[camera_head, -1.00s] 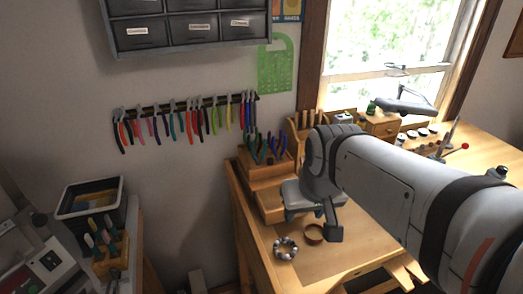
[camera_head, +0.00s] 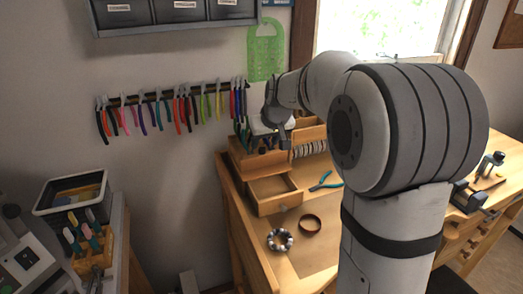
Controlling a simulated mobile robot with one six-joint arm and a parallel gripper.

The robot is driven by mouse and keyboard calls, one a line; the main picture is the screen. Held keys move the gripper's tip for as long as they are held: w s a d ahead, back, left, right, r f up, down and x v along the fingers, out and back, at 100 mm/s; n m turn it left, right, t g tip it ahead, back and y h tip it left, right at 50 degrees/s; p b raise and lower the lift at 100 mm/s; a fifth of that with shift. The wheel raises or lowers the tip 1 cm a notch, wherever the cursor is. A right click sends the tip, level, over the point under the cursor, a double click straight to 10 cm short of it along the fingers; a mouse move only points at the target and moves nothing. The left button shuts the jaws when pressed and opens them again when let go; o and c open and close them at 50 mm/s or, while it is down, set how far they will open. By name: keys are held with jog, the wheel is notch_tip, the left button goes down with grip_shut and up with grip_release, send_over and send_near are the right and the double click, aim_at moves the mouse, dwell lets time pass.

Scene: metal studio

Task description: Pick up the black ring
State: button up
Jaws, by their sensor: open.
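My gripper (camera_head: 274,145) is open, small in view, over the wooden organiser (camera_head: 243,164) at the back left of the workbench. Its dark finger shows against the wood; the space between the fingers is hard to make out. A dark brown-black ring (camera_head: 310,224) lies flat on the bench top, below and right of my gripper and well apart from it. It is the only plain dark ring I can make out. A beaded bracelet (camera_head: 279,240) in black and white lies just left of it.
An open drawer (camera_head: 274,190) juts from the organiser behind the ring. Teal-handled pliers (camera_head: 326,182) lie on the bench. My arm hides much of the bench's right side. A pliers rack (camera_head: 170,95) hangs on the wall. A tool bin (camera_head: 72,195) stands at left.

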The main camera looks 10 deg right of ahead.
aim_at(263, 154)
jog(key=shift+d+p+x, duration=0.2)
jog(key=shift+p+x, duration=0.15)
jog(key=shift+x, duration=1.8)
jog(key=shift+w, duration=0.2)
jog(key=shift+c, duration=0.2)
grip_shut()
jog(key=shift+r, duration=0.15)
